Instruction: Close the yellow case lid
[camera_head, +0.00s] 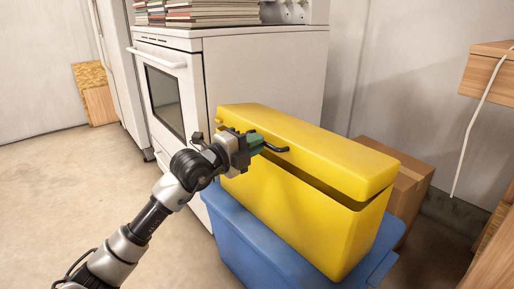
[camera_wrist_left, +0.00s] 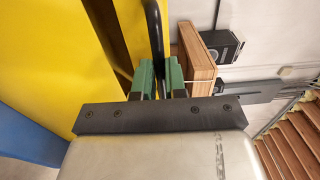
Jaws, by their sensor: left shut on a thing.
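The yellow case (camera_head: 300,222) stands upright with its lid (camera_head: 320,145) nearly down. A dark gap shows between lid and body, clearest toward the right end. In the left wrist view the case body (camera_wrist_left: 45,55) fills the left side, with the dark gap beside it. A black handle (camera_head: 275,149) sticks out from the lid's front. My left gripper (camera_head: 257,144) is at the lid's front edge, its green fingers shut on this handle, which runs between them in the left wrist view (camera_wrist_left: 154,35). My right gripper is not in view.
The case sits on a blue bin (camera_head: 235,235). A white stove (camera_head: 255,75) with stacked books or magazines (camera_head: 200,12) stands behind it. The floor at left is clear.

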